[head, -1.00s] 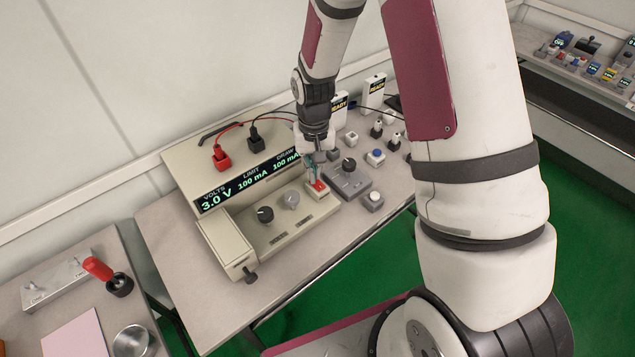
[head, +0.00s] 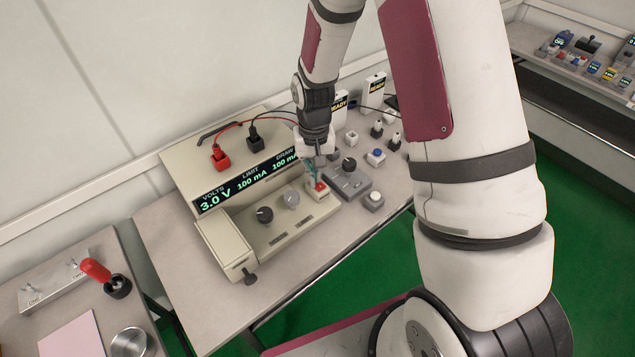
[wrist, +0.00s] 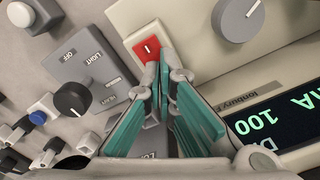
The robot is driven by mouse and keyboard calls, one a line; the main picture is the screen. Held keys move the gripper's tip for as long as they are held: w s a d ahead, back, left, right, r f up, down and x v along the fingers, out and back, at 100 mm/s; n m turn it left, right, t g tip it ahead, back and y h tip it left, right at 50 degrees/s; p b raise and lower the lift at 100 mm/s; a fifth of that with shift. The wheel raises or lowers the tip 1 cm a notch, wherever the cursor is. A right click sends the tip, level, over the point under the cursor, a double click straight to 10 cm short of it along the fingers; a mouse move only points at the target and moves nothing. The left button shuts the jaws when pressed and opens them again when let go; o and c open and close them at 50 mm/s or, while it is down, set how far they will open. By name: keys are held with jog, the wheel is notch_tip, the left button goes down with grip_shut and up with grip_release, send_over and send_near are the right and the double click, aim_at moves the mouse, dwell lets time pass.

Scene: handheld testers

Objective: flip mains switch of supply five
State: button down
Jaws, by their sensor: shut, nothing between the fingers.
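A beige power supply (head: 283,229) stands on the bench with a lit display (head: 248,184) reading 3.0 V, 100 mA and 100 mA. Its red rocker switch (head: 320,187) sits at the right end of the front ledge. In the wrist view the red switch (wrist: 147,48) shows a white "I" mark; I cannot tell which way it is rocked. My gripper (head: 314,176) points down at the switch with its teal-padded fingers together and empty. In the wrist view the fingertips (wrist: 165,68) are right beside the switch's lower right edge and hide part of its surround; contact is unclear.
A grey box with a dark knob (head: 349,165) stands close to the right of the switch. Two knobs (head: 265,214) are on the ledge to the left. Red and black plugs (head: 221,159) with cables are on top. Several small buttons stand behind right.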

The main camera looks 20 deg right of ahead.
jog(key=shift+r+p, duration=1.75)
jog(key=shift+r, duration=1.75)
notch_tip(320, 180, up, 10)
jog(key=t, duration=0.1)
send_over(319, 188)
jog(key=s+r+n+t, duration=0.1)
jog(key=s+r, duration=0.6)
jog(key=r, duration=0.3)
jog(key=s+r+t, duration=0.1)
jog(key=s+r, duration=0.2)
jog(key=s, duration=0.5)
jog(key=s+r+n+t, duration=0.1)
jog(key=s+r, duration=0.3)
jog(key=s, duration=0.4)
jog(key=shift+r+t, duration=0.15)
jog(key=shift+t, duration=0.25)
